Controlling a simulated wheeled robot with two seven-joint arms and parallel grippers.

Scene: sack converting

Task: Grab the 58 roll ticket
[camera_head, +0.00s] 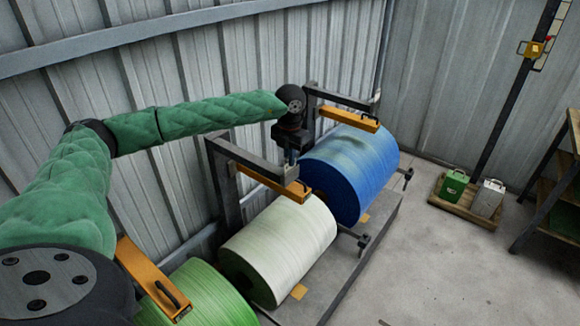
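Small yellow-orange cards, possibly the roll tickets, lie on the grey platform: one (299,291) by the white roll (280,250) and one (364,218) by the blue roll (350,172). I cannot read a 58 on either. A green roll (202,297) is at the lower left, partly hidden. My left gripper (291,159) points down near the left end of the blue roll, above and behind the white roll. Its fingers are small and dark, and no held thing shows. My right gripper is not in view.
Orange bars (270,183) on dark brackets overhang the rolls; another orange bar (348,118) is above the blue roll. The floor (430,270) between is clear.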

